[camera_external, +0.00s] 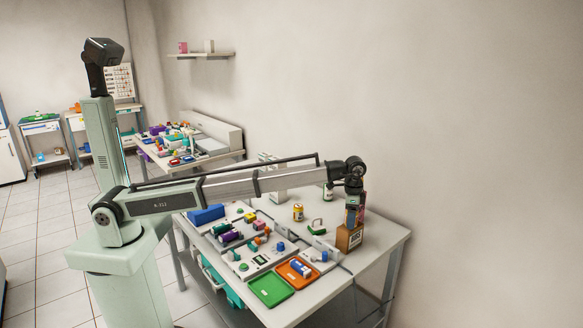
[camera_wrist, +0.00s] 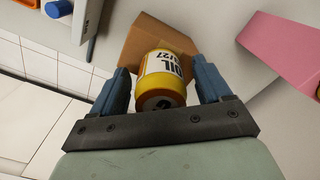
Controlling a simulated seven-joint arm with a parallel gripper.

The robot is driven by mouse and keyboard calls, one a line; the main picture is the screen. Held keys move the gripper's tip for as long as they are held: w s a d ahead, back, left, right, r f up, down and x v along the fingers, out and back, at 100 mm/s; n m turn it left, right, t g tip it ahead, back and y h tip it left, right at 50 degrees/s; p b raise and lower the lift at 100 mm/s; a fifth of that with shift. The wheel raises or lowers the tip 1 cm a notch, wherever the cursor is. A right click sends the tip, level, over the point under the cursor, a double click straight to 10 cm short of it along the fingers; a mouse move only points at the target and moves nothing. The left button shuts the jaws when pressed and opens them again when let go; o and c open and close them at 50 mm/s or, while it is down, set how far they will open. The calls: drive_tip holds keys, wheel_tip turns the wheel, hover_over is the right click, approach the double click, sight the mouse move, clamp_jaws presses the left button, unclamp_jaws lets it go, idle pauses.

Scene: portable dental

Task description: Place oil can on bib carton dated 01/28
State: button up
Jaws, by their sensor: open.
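A yellow oil can (camera_wrist: 160,82) with a white label reading "OIL" and a partly legible date is between the fingers of my gripper (camera_wrist: 162,88). The fingers are open, with a small gap showing on each side of the can. A brown carton (camera_wrist: 143,35) lies directly beyond the can in the wrist view, and the can appears to rest on it. In the external view my gripper (camera_external: 352,213) points down just above the brown carton (camera_external: 343,239) near the table's right end. The carton's printed date is not legible.
A pink carton (camera_wrist: 285,48) stands close on the right in the wrist view. Another yellow can (camera_external: 298,212) and a dark-and-white bottle (camera_external: 328,191) stand left of my gripper. Green (camera_external: 269,289) and orange trays (camera_external: 296,273) lie at the front; the table's right corner is clear.

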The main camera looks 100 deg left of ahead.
wheel_tip(320, 180, up, 12)
drive_tip(key=shift+r, duration=0.1)
idle(0.4)
